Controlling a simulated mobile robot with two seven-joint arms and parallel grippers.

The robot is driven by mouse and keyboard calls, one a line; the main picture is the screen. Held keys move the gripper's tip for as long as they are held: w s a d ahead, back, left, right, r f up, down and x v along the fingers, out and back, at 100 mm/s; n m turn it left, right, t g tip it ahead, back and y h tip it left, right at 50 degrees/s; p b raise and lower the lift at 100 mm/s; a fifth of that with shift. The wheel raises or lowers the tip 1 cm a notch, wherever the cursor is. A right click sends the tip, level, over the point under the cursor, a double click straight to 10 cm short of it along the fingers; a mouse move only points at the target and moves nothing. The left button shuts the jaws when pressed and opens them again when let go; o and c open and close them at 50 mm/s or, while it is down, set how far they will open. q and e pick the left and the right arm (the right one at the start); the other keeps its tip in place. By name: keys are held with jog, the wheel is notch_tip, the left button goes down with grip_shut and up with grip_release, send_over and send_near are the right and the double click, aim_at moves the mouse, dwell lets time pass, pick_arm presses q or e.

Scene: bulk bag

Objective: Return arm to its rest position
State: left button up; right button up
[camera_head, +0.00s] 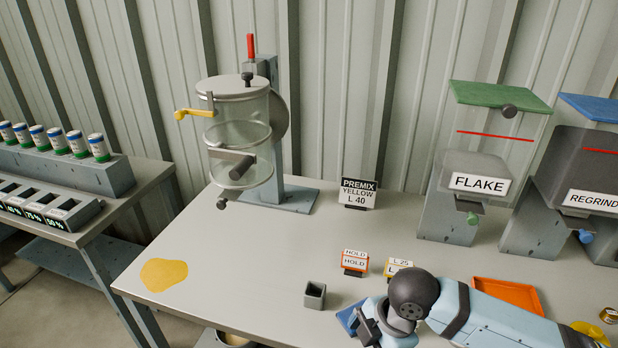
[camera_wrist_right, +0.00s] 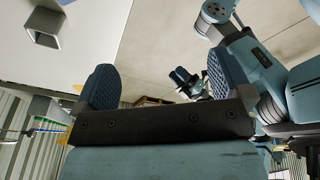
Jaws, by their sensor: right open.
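My right arm comes in from the right in the head view and reaches over the front of the bench (camera_head: 225,265). Its gripper (camera_head: 362,322) is low over the front edge, right of a small grey square cup (camera_head: 315,295). In the right wrist view the two blue-padded fingers (camera_wrist_right: 160,88) stand wide apart with nothing between them. The grey cup also shows at the top left there (camera_wrist_right: 45,28), outside the fingers. A small distant gripper (camera_wrist_right: 188,84), seemingly my left one, shows beyond the fingers; its jaw state is unclear. My left arm is not in the head view.
A clear vessel (camera_head: 240,135) on a stand is at the back. FLAKE (camera_head: 480,185) and REGRIND (camera_head: 592,198) hoppers stand right. HOLD tag (camera_head: 355,260), yellow tag (camera_head: 397,266) and orange tray (camera_head: 508,293) are near my arm. A yellow patch (camera_head: 163,274) lies left; the bench middle is clear.

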jog(key=a+f+m+t+y+p, duration=0.2)
jog(key=a+f+m+t+y, duration=0.15)
jog(key=a+m, duration=0.3)
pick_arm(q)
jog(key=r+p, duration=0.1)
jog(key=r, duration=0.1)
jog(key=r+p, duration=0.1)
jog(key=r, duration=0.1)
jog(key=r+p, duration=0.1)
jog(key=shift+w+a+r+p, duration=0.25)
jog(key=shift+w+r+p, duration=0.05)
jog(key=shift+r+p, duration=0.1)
pick_arm(e)
jog(key=s+d+f+m+t+h, duration=0.1)
jog(key=s+d+f+m+t, duration=0.2)
jog(key=s+d+f+m, duration=0.1)
jog(key=s+d+f+m+t+h, duration=0.2)
jog(key=s+d+f+m+t, duration=0.2)
jog(key=d+m, duration=0.5)
jog(key=shift+s+d+f, duration=0.35)
jog(key=shift+s+d, duration=0.65)
jog(key=shift+s, duration=0.2)
jog(key=shift+h, duration=0.25)
